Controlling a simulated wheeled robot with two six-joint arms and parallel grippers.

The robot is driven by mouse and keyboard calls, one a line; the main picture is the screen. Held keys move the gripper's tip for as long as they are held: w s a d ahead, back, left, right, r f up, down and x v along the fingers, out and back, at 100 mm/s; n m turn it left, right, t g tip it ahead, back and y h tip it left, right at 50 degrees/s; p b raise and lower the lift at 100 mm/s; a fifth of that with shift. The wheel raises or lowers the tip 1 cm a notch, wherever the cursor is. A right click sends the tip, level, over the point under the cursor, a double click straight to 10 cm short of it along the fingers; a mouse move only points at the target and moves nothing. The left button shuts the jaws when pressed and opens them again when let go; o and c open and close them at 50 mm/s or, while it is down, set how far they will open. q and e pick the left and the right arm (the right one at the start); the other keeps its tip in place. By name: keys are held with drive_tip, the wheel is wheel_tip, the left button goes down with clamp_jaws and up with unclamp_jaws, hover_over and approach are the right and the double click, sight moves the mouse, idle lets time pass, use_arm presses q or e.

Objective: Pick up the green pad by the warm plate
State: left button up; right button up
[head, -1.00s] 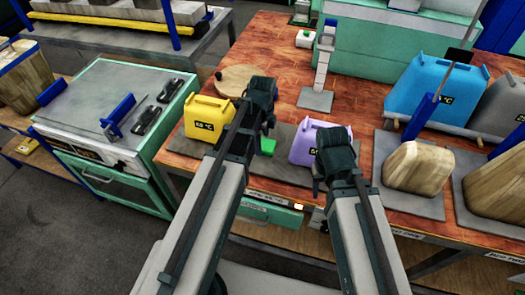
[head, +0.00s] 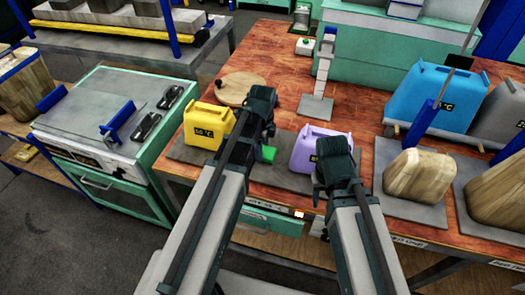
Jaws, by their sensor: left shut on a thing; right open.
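The green pad (head: 267,154) is small and bright, at the tip of my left gripper (head: 267,140), between a yellow canister (head: 201,128) and a purple canister (head: 318,146). My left gripper is shut on the pad; the arm hides part of the contact, and I cannot tell whether the pad touches the surface beneath. A flat grey plate (head: 290,177) lies below and beside the pad, under the purple canister. My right gripper (head: 322,190) is open and empty in front of the purple canister, hiding part of it.
A round wooden board (head: 241,88) and a grey stand (head: 318,103) are behind on the red-brown table. A blue canister (head: 418,95) and a wooden block (head: 419,175) stand to the right. A green-sided press (head: 112,110) stands left of the table.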

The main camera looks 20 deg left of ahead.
use_arm(q)
drive_tip(key=shift+r, duration=0.15)
use_arm(e)
drive_tip(key=shift+r, duration=0.15)
use_arm(q)
drive_tip(key=shift+r+p, duration=0.6)
drive_tip(key=shift+p, duration=0.1)
use_arm(e)
drive_tip(key=shift+r, duration=0.6)
use_arm(q)
drive_tip(key=r+p, duration=0.2)
drive_tip(key=shift+s+d+r+p, duration=0.15)
drive_tip(key=shift+s+r+p, duration=0.05)
drive_tip(key=shift+r+p, duration=0.1)
use_arm(e)
wheel_tip(320, 180, up, 3)
drive_tip(key=shift+f, duration=0.2)
use_arm(q)
drive_tip(key=s+d, duration=1)
drive_tip(key=s, duration=0.1)
drive_tip(key=shift+s+d+r+p, duration=0.2)
drive_tip(key=shift+d+r+p, duration=0.05)
drive_tip(key=shift+r+p, duration=0.2)
use_arm(e)
drive_tip(key=shift+r, duration=0.45)
use_arm(q)
drive_tip(key=o, duration=0.7)
drive_tip(key=c, duration=0.6)
